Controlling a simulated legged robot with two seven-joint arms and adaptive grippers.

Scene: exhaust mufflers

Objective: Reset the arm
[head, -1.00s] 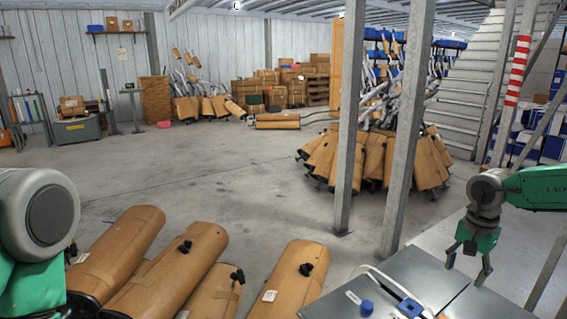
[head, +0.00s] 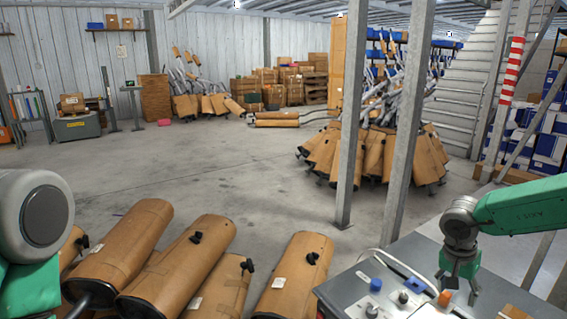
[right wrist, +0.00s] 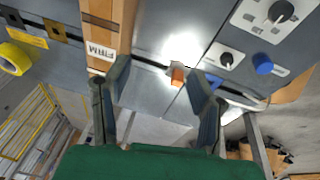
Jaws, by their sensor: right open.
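My right gripper (head: 458,290) hangs fingers-down at the right of the head view, over a grey panel table (head: 340,290). In the right wrist view its two fingers (right wrist: 160,75) are spread apart with nothing between them in grip. A small orange piece (right wrist: 177,76) shows beyond the gap between the fingers, apart from them; it also shows in the head view (head: 445,298). My left arm shows only as a grey joint and green link at the left edge, and its gripper is out of view.
The panel carries a blue knob (head: 376,285) and black knobs (head: 403,297). Several brown mufflers (head: 180,265) lie at the front left. Two grey posts (head: 352,120) stand behind the panel. A muffler pile (head: 375,155) stands beyond. The middle floor is clear.

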